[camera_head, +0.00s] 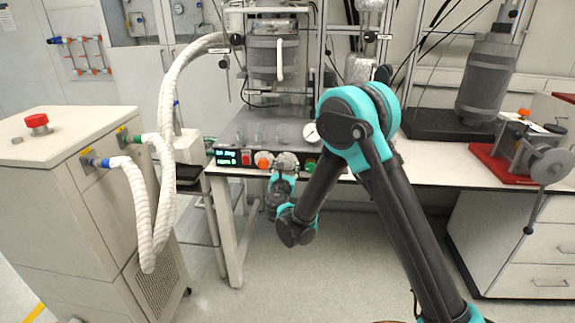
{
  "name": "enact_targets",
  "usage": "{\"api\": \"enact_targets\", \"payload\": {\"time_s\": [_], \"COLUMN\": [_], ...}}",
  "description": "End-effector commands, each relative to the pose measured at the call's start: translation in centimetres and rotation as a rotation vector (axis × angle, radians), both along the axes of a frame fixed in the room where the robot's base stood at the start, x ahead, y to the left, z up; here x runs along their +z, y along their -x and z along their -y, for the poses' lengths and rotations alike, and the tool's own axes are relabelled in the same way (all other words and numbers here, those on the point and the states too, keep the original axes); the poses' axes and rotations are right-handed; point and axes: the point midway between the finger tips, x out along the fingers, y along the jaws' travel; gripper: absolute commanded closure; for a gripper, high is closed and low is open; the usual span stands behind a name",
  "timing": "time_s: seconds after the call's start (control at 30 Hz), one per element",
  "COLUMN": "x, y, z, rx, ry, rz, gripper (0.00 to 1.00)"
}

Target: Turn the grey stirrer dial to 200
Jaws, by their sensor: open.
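The control panel (247,164) runs along the front of the reactor bench. It has a dark display with green digits (227,157), too small to read. An orange knob (264,160) sits right of the display. The grey stirrer dial (287,160) sits right of the orange knob. My gripper (285,171) is open and small in the picture, directly in front of the dial's lower part. The fingers hide part of the dial. I cannot tell whether they touch it. No dial marks are legible.
A grey cabinet unit with a red button (36,121) and white hoses (140,200) stands at left. A round gauge (311,133) sits above the panel. A red-based device (510,165) stands on the right bench. Floor in front is clear.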

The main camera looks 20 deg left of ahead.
Motion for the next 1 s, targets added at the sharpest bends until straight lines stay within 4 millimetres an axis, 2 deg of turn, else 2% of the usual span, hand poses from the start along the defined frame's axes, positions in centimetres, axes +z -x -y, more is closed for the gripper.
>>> {"api": "enact_targets", "payload": {"time_s": [0.07, 0.4, 0.5, 0.77, 1.0], "x": [0.0, -0.01, -0.01, 0.0, 0.02], "y": [0.0, -0.02, -0.02, -0.02, -0.05], "z": [0.01, 0.04, 0.04, 0.05, 0.07], "rx": [0.0, -0.001, -0.001, -0.001, -0.002], "ry": [0.0, 0.0, 0.0, -0.031, -0.156], "rz": [0.0, 0.0, 0.0, -0.008, -0.036], "gripper": [0.42, 0.83, 0.92, 0.92, 0.92]}}
